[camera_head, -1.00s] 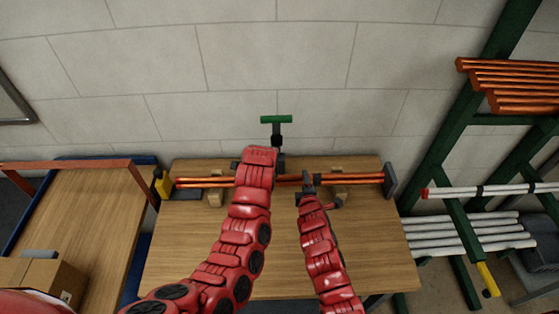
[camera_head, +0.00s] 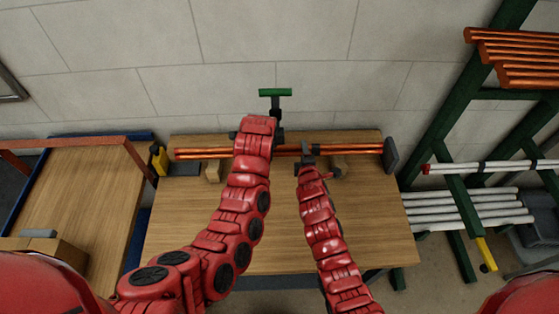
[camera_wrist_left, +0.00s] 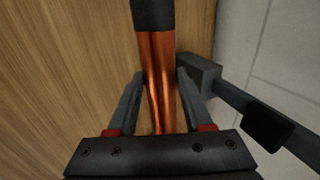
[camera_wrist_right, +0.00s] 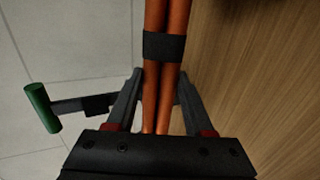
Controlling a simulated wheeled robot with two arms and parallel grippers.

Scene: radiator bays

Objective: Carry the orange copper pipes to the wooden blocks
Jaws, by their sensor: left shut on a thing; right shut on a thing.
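Two orange copper pipes (camera_head: 205,153) run side by side along the back of the wooden bench, with dark bands around them. One wooden block (camera_head: 212,171) shows below their left part and another (camera_head: 340,168) below their right part; I cannot tell whether pipes and blocks touch. My left gripper is hidden behind its own arm in the head view. In the left wrist view my left gripper (camera_wrist_left: 160,85) is shut on the pipes (camera_wrist_left: 157,50). My right gripper (camera_head: 307,155) is shut on them right of the middle, as the right wrist view (camera_wrist_right: 158,85) shows.
A green-handled clamp (camera_head: 275,93) stands behind the pipes. A dark upright plate (camera_head: 390,156) is at the bench's right end. A green rack (camera_head: 452,120) with copper and white pipes stands right. A yellow item (camera_head: 158,158) is left. The bench front (camera_head: 285,250) is clear.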

